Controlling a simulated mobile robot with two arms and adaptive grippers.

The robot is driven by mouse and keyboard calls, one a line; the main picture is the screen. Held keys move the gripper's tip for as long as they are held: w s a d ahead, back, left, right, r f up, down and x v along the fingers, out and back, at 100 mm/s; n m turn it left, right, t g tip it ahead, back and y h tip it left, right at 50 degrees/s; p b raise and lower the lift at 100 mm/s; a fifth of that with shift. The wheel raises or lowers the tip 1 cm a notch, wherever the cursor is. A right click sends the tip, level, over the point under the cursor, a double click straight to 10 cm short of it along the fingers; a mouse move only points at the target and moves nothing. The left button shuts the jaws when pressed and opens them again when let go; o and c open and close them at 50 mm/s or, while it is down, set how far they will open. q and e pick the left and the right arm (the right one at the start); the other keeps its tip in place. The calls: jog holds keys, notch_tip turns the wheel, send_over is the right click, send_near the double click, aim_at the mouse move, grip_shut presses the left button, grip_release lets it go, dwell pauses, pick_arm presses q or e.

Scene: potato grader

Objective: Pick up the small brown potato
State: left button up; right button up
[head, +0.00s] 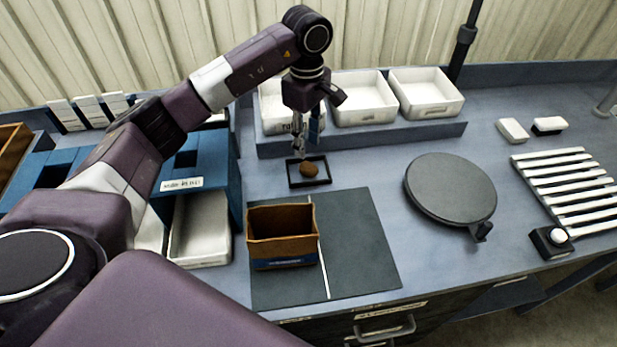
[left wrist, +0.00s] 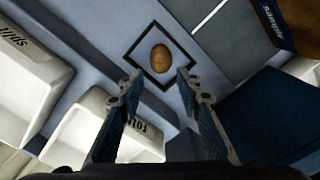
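The small brown potato (head: 309,169) lies in a small black-rimmed square tray (head: 293,183) on the bench, in front of the white bins. In the left wrist view the potato (left wrist: 160,58) sits inside the tray's dark rim (left wrist: 131,57), just beyond the fingertips. My left gripper (head: 299,150) points down above the tray's back left side. In the left wrist view its two fingers (left wrist: 158,82) are spread apart with nothing between them, and the potato lies ahead of the gap. My right gripper shows in neither view.
White bins (head: 427,108) stand behind the tray. An open brown box (head: 283,251) stands on a dark mat (head: 360,250) in front. A blue sorting stand (head: 222,165) is at the left. A round dark plate (head: 450,188) and white rollers (head: 568,190) are at the right.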

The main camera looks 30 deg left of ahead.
aim_at(305, 163)
pick_arm(q)
notch_tip(305, 163, down, 3)
jog(key=shift+f+p, duration=0.15)
jog(key=shift+p, duration=0.55)
notch_tip(305, 163, down, 4)
jog(key=shift+s+a+f+p, duration=0.1)
jog(key=shift+a+f+p, duration=0.05)
jog(key=shift+p, duration=0.95)
jog(key=shift+f, duration=0.25)
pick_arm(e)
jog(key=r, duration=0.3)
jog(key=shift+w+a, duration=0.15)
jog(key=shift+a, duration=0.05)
pick_arm(q)
jog(key=shift+c, duration=0.5)
grip_shut()
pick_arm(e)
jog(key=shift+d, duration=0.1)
